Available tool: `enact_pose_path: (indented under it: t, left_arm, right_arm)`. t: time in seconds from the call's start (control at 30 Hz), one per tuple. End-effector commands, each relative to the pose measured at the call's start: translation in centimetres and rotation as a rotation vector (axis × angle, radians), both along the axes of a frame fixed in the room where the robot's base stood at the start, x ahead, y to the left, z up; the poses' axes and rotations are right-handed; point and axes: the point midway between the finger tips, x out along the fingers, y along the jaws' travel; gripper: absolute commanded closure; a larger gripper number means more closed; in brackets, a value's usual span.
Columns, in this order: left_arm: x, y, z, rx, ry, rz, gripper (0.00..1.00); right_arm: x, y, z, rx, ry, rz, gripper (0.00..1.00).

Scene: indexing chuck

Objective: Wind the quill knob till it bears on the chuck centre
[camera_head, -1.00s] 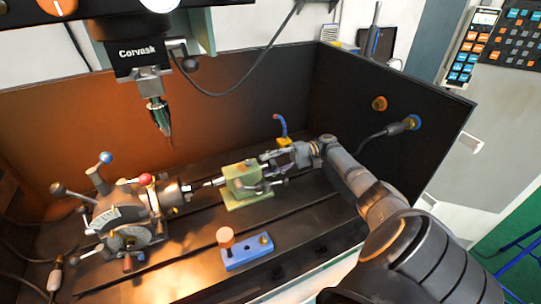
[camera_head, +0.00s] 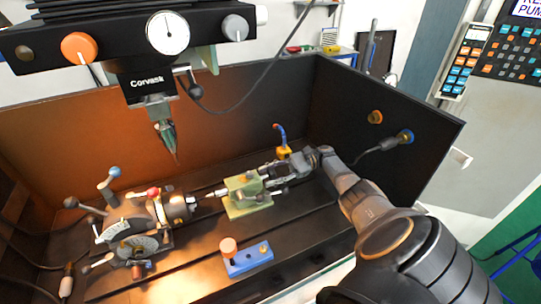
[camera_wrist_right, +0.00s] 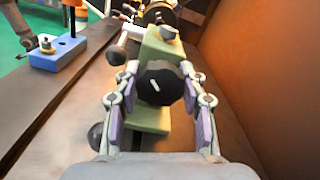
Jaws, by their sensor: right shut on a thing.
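The green tailstock (camera_head: 238,207) stands on the slotted table right of the indexing chuck (camera_head: 176,207). Its pale quill (camera_head: 212,194) points left at the chuck centre. The tip is very close to the chuck, and I cannot tell whether they touch. My right gripper (camera_head: 272,174) is at the tailstock's right end. In the right wrist view the black quill knob (camera_wrist_right: 163,85), with a white mark on its face, sits between the two fingers of that gripper (camera_wrist_right: 163,98), which is shut on it. My left gripper is not in view.
A blue block (camera_head: 249,262) with an orange-topped post (camera_head: 228,247) lies in front of the tailstock. A spindle with a pointed tip (camera_head: 167,138) hangs above. Dark walls (camera_head: 385,120) stand behind and right. A blue bent hose (camera_head: 281,133) rises behind the gripper.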

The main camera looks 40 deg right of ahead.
Motion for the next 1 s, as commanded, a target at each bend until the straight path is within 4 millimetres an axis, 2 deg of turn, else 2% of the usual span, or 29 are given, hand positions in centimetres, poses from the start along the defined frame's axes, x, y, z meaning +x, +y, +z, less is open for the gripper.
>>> enact_pose_path:
  t: [0.6, 1.0]
  left_arm:
    - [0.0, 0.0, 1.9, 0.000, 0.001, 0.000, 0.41]
    - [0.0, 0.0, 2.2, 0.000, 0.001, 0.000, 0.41]
  right_arm:
    - [0.0, 0.0, 0.0, 0.166, 0.525, -0.001, 0.90]
    - [-0.1, 0.0, -0.1, 0.223, 0.710, -0.001, 0.90]
